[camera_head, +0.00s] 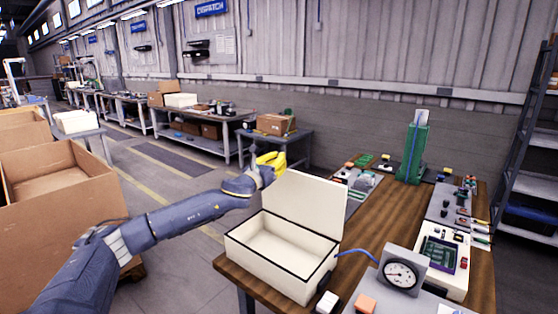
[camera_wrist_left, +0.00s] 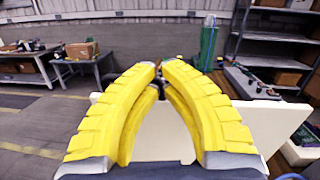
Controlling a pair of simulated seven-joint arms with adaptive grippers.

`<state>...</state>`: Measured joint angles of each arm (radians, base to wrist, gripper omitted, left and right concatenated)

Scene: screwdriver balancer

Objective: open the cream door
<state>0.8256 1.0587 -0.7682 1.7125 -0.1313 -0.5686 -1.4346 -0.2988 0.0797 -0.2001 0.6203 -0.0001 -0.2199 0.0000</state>
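The cream door (camera_head: 303,205) is the lid of a cream box (camera_head: 272,262) at the near left of the wooden table. It stands raised and steep along the box's far side, and the empty interior shows. My left gripper (camera_head: 272,160) is at the door's upper left corner, partly hidden by it. In the left wrist view its yellow fingers (camera_wrist_left: 160,68) come together at the tips, with the cream door (camera_wrist_left: 165,135) showing between and beyond them. I see nothing clearly held; whether the fingers touch the door cannot be told. My right gripper is not in view.
A gauge (camera_head: 403,272) with a blue cable stands right of the box. A green stand (camera_head: 413,150) and a cream-framed device (camera_head: 442,260) are farther right on the wooden table (camera_head: 375,222). Cardboard boxes (camera_head: 45,190) stand at the left. Floor left of the table is open.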

